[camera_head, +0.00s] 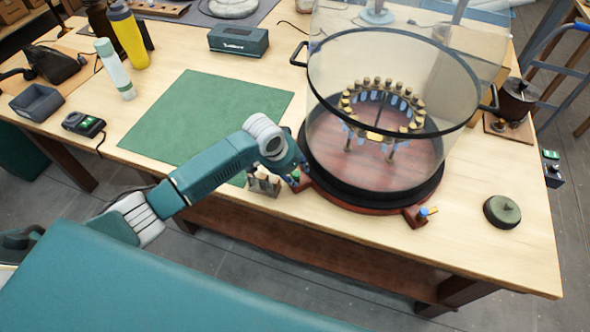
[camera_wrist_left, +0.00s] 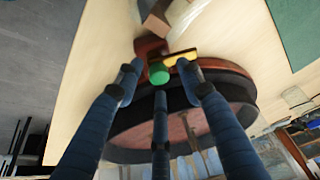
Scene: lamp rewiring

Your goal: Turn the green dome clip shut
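The green dome clip (camera_wrist_left: 158,74) is a round green knob with a yellow lever (camera_wrist_left: 180,58) beside it, on a reddish-brown lug of the dome's base. In the head view it is mostly hidden by my left gripper (camera_head: 296,178) at the base's left front. In the left wrist view my left gripper (camera_wrist_left: 159,84) has its three dark blue fingers spread, with the tips close around the green knob. I cannot tell whether any tip touches it. The clear glass dome (camera_head: 325,120) stands upright over a ring of small parts. My right gripper is in neither view.
A second clip (camera_head: 428,212), blue with a yellow lever, is at the base's right front. A small metal block (camera_head: 264,183) stands just left of my gripper. A green mat (camera_head: 200,115) lies clear behind my arm. A round dark lid (camera_head: 502,211) lies at the right.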

